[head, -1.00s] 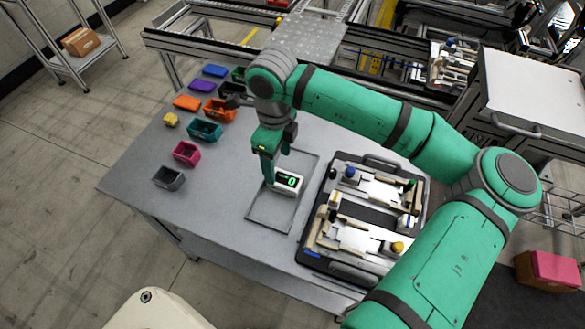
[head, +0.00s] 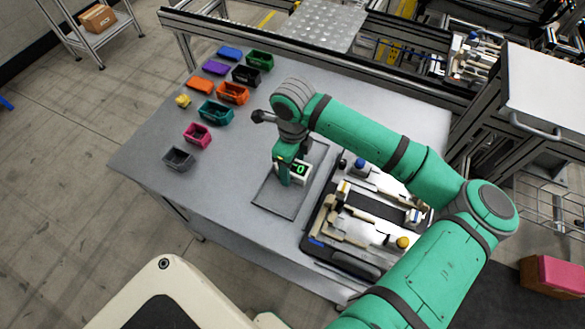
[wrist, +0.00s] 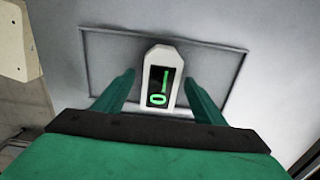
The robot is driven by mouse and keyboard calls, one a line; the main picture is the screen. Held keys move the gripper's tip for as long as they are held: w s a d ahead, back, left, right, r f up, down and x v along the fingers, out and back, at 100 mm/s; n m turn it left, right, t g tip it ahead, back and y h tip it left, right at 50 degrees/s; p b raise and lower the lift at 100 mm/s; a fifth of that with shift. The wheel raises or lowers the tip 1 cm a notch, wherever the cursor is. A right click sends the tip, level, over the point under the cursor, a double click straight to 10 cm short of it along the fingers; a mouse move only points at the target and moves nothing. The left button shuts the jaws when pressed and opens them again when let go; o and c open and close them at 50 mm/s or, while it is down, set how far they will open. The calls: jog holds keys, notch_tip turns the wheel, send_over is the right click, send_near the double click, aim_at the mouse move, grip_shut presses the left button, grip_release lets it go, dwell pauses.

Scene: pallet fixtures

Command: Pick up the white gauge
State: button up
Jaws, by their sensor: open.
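The white gauge (wrist: 165,59) lies on the grey table inside a thin rectangular outline, with a dark display showing green marks. In the wrist view it sits between the two green fingers of my gripper (wrist: 161,90), with a gap on each side. The fingers are open and do not touch it there. In the head view the gauge (head: 304,171) is partly hidden behind my gripper (head: 287,178), which points down at it. I cannot tell the exact height of the fingertips over the table.
A black pallet fixture (head: 318,219) with several small parts stands right of the gauge. Several coloured bins, among them a teal one (head: 215,112) and a grey one (head: 178,159), stand at the left. A conveyor (head: 235,43) runs behind. The table's front left is clear.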

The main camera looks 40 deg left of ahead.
jog(key=shift+f, duration=0.4)
jog(key=shift+c, duration=0.3)
jog(key=c, duration=1.2)
jog(key=shift+w+r, duration=0.1)
